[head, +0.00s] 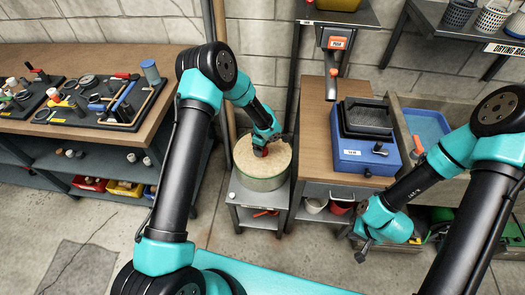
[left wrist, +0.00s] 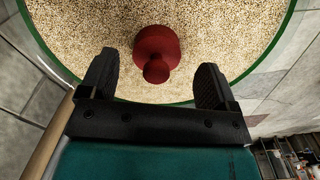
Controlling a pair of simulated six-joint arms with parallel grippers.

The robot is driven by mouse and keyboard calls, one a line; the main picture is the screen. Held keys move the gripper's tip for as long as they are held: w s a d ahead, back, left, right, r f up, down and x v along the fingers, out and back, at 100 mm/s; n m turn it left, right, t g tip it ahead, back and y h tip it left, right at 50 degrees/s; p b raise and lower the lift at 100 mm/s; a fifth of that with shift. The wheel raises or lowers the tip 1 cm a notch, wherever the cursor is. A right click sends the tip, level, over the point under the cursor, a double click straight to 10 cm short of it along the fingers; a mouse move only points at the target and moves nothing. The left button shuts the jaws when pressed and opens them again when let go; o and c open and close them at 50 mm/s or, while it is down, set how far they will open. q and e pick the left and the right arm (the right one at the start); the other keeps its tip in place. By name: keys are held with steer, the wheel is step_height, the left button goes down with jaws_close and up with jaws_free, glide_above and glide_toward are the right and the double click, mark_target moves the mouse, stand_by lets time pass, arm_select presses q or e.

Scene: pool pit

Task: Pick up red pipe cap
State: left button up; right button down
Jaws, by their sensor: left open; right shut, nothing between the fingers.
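The red pipe cap (left wrist: 157,46) lies in a round, green-rimmed tub of pale grain (left wrist: 230,35). It has a wide part and a smaller round knob nearer my left gripper (left wrist: 154,72). The open fingers stand on either side of the knob in the left wrist view, with gaps and no visible contact. In the head view the left gripper (head: 268,141) reaches down over the tub (head: 262,184), and the cap (head: 261,152) shows only partly beneath it. My right gripper (head: 361,256) is shut and empty at lower right, away from the tub.
The tub stands on a small grey stand (head: 240,214). A workbench (head: 165,100) with tool boards is at left. A blue machine (head: 365,155) sits on a wooden cabinet right of the tub. A pole stands close behind my left arm.

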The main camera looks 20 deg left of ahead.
arm_select(q)
steer(key=shift+w+f, duration=0.15)
steer(key=shift+f, duration=1.7)
steer(key=shift+c, duration=0.4)
steer(key=c, duration=1)
steer(key=shift+r, duration=0.15)
